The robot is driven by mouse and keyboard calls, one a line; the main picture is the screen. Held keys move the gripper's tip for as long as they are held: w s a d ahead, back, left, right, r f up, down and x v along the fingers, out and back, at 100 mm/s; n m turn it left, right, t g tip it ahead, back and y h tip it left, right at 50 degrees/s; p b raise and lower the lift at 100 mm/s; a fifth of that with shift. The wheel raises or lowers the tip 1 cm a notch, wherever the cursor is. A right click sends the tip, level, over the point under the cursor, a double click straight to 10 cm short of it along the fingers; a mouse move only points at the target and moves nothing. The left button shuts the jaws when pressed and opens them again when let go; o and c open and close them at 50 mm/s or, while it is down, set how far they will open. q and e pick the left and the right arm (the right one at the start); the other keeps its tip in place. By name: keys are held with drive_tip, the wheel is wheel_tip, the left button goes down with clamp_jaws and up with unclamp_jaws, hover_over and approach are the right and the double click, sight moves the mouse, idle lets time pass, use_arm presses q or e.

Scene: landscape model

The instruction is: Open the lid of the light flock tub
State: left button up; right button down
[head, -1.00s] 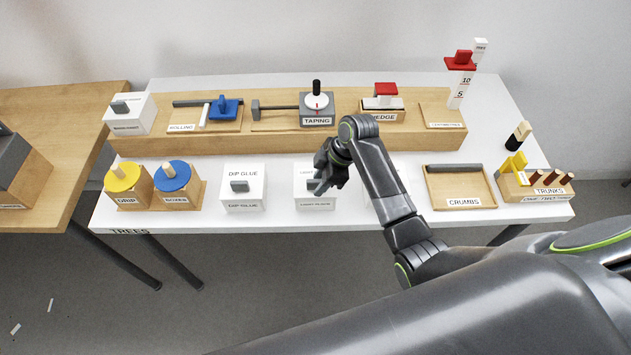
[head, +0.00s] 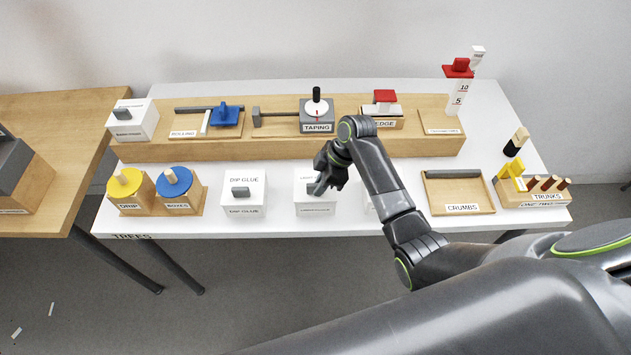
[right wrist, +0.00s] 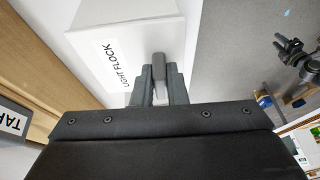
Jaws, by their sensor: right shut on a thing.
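The light flock tub (head: 316,209) is a white box at the front middle of the white table. It also shows in the right wrist view (right wrist: 125,17), with its LIGHT FLOCK label. A grey handle (right wrist: 158,68) stands up from its lid. My right gripper (head: 318,187) reaches over the tub from the right and hides part of its top. In the right wrist view my right gripper (right wrist: 158,90) is shut on the handle, a finger on each side. The lid appears to sit on the tub; I cannot make out a gap.
The white dip glue tub (head: 244,200) stands to the left. Another white tub (head: 372,205) is mostly hidden behind my right arm. The crumbs tray (head: 481,192) lies to the right. A wooden step (head: 230,147) with the taping block (head: 317,117) runs behind.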

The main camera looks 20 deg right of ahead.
drive_tip(key=shift+w+d+r+g, duration=0.1)
drive_tip(key=shift+w+r+g, duration=0.05)
drive_tip(key=shift+r+g, duration=0.15)
drive_tip(key=shift+w+r+g+p, duration=0.2)
drive_tip(key=shift+r+g+p, duration=0.15)
drive_tip(key=shift+p, duration=0.3)
drive_tip(key=shift+w+d+r+g+y, duration=0.1)
drive_tip(key=shift+w+r+g+y, duration=0.1)
drive_tip(key=shift+g+y, duration=0.15)
drive_tip(key=shift+w+d+r+m+g+y, duration=0.1)
drive_tip(key=shift+w+r+m+g+y, duration=0.15)
drive_tip(key=shift+w+r+m+g, duration=0.4)
drive_tip(key=shift+s+f+n, duration=0.15)
drive_tip(key=shift+f+n, duration=0.1)
